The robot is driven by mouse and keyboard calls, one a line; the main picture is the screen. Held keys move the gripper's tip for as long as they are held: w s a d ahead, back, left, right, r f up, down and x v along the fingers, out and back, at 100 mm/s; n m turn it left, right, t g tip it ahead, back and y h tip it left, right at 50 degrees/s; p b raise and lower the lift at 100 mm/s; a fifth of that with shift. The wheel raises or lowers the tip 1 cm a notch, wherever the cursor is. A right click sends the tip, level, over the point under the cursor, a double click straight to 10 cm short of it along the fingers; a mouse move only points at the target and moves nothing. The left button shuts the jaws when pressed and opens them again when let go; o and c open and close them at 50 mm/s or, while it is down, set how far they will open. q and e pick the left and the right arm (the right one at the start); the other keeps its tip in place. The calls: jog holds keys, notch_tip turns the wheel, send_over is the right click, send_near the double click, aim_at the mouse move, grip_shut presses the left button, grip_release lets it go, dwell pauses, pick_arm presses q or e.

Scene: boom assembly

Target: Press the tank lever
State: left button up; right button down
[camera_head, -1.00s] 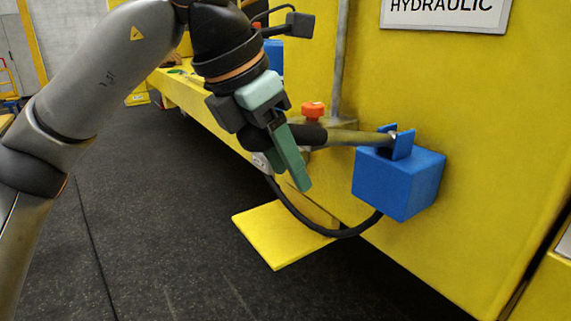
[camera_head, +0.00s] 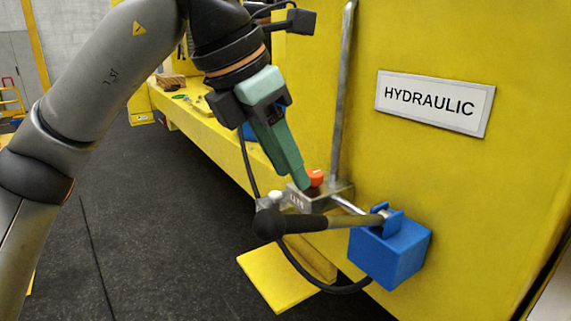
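The tank lever (camera_head: 345,221) is a metal rod with a black grip and rounded knob. It runs almost level from the blue block (camera_head: 385,262) on the yellow tank wall out to the left. My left gripper (camera_head: 300,184) has green fingers pointing down and right. Its tips show just above the lever's black grip in the picture, beside an orange-red knob (camera_head: 316,178). The fingers overlap as one narrow bar, so any gap is hidden. I cannot tell whether the tips touch anything. My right gripper is out of view.
A metal valve block (camera_head: 308,200) and an upright pipe (camera_head: 342,90) stand behind the lever. A black hose (camera_head: 310,280) loops below it. A yellow plate (camera_head: 280,280) juts out under it. A HYDRAULIC sign (camera_head: 434,102) is on the wall. The dark floor (camera_head: 150,220) at left is clear.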

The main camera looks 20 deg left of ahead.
pick_arm(q)
jog(key=shift+r+p, duration=0.3)
jog(key=shift+r, duration=0.5)
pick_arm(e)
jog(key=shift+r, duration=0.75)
pick_arm(q)
jog(key=shift+f, duration=0.1)
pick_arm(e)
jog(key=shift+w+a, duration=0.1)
pick_arm(q)
jog(key=shift+c, duration=0.2)
